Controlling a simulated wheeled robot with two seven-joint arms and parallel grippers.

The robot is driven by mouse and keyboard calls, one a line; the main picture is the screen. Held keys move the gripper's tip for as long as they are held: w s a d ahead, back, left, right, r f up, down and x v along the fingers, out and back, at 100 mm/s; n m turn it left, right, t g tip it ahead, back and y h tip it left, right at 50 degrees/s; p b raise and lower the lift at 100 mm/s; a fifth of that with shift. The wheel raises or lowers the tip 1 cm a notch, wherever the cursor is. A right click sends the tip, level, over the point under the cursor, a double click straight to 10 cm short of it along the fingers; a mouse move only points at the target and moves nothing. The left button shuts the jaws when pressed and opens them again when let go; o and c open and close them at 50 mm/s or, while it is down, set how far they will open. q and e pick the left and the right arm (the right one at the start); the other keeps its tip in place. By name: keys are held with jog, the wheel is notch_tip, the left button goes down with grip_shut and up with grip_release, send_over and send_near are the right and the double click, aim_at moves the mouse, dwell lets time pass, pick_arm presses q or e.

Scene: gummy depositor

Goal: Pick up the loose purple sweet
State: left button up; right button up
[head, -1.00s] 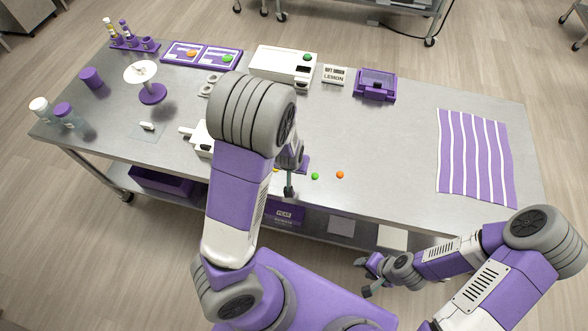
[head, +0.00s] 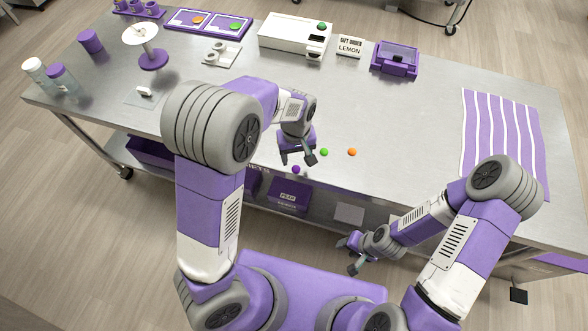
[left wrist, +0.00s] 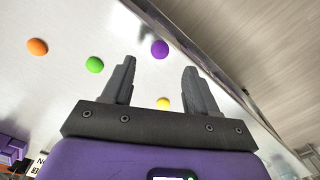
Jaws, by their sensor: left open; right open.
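The loose purple sweet (head: 296,169) lies at the table's front edge, just in front of my left gripper (head: 297,160). In the left wrist view the purple sweet (left wrist: 159,49) shows just beyond the fingertips, in line with the gap between them. My left gripper (left wrist: 160,70) is open, points down at the table, and holds nothing. I cannot tell its exact height above the top. My right gripper (head: 348,255) is open and empty, low in front of the table and far from the sweet.
A green sweet (head: 324,152) and an orange sweet (head: 352,152) lie right of my left gripper. A yellow sweet (left wrist: 163,103) shows between the fingers in the left wrist view. A striped cloth (head: 503,140) lies at right. The table's middle right is clear.

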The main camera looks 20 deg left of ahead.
aim_at(296, 166)
pick_arm(q)
notch_tip(296, 166, down, 5)
jog(key=shift+w+r+b, duration=0.1)
jog(key=shift+b, duration=0.8)
jog(key=shift+c, duration=0.3)
grip_shut()
